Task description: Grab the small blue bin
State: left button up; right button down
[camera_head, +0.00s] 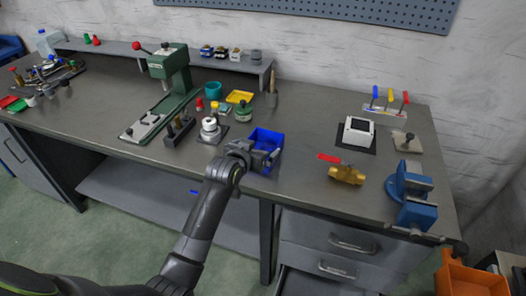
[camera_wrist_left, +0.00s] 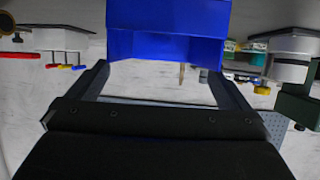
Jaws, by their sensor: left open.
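The small blue bin (camera_head: 267,137) sits on the grey workbench near its front edge, in the middle of the head view. In the left wrist view the bin (camera_wrist_left: 166,48) fills the top middle, and that view looks upside down. My left gripper (camera_head: 266,157) is at the near side of the bin and hides part of its front. Its jaws are open, with one dark finger toward each side of the bin in the wrist view. I cannot tell whether the fingers touch the bin. My right gripper is not in view.
A white and metal fixture (camera_head: 211,130) and a green press (camera_head: 172,75) stand left of the bin. A brass valve with a red handle (camera_head: 347,174) and a blue vise (camera_head: 411,194) are to the right. Bench between bin and valve is clear.

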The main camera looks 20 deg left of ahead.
pick_arm(q)
jog(key=shift+x, duration=2.2)
jog(key=shift+a+f, duration=0.1)
jog(key=shift+f, duration=0.05)
